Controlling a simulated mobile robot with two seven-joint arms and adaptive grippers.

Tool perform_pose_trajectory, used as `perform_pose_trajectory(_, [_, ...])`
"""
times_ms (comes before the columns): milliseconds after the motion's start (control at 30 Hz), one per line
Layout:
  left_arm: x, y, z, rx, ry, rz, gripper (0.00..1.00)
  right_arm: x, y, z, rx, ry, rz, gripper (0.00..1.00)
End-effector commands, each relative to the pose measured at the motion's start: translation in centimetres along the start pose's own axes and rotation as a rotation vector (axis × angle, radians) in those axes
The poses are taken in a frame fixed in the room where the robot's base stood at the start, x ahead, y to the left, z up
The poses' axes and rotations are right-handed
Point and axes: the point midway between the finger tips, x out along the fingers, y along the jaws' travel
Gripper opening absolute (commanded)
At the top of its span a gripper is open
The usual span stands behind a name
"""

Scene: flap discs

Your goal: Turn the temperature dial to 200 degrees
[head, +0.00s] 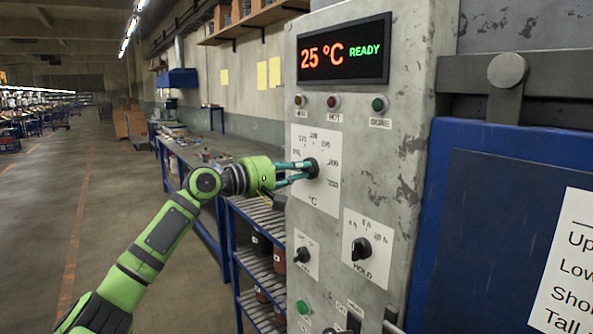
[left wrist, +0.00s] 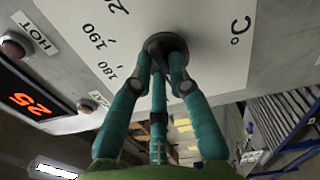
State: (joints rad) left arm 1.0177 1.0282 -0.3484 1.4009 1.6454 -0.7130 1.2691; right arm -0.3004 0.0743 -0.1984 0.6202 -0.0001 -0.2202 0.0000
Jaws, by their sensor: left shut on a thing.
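The temperature dial (head: 313,168) is a black knob on a white scale plate (head: 322,195) marked °C, on the grey control panel. The scale numbers run in an arc around it; 200 stands at its right in the head view. My left gripper (head: 304,171) reaches in from the left with teal fingers shut on the dial. In the left wrist view the fingertips press on both sides of the dial (left wrist: 165,44). The dial's pointer is hidden, so its setting cannot be read. The display (head: 344,50) shows 25 °C and READY. My right gripper is not in view.
Below sit the HOLD dial (head: 361,249), another small dial (head: 303,255) and a green button (head: 303,306). Indicator lamps (head: 333,102) line the panel under the display. A blue door (head: 500,225) is at the right.

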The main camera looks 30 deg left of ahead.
Motion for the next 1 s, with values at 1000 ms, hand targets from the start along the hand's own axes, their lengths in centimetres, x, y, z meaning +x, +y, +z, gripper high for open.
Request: perform_pose_trajectory(1000, [0.1, -0.8, 0.3, 0.937, -0.005, 0.000, 0.00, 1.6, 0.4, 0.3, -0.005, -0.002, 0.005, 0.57])
